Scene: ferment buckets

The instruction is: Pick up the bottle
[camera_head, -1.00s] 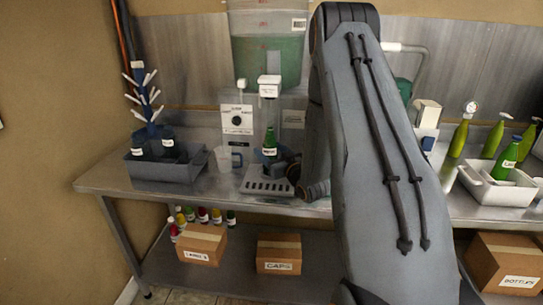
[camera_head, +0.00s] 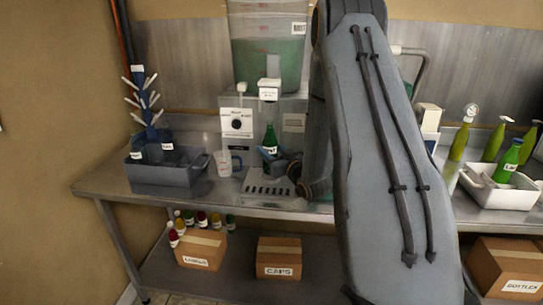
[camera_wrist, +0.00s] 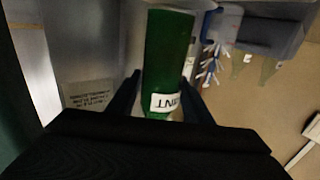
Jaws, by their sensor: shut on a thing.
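A green bottle (camera_head: 270,139) with a white label stands upright over the drip tray in front of the filler, below its white box-shaped head. In the wrist view the bottle (camera_wrist: 168,55) is between the two dark fingers of my gripper (camera_wrist: 160,95), with its label near them. My gripper (camera_head: 268,155) is shut on the bottle and reaches it from the right. My arm hides part of the bench to the right of the filler.
A large tank of green liquid (camera_head: 268,58) is above the filler (camera_head: 236,122). A measuring cup (camera_head: 225,163) and a grey bin (camera_head: 180,173) are to the left. A white tray (camera_head: 481,193) and several green bottles are at the right. Boxes and small bottles sit on the lower shelf.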

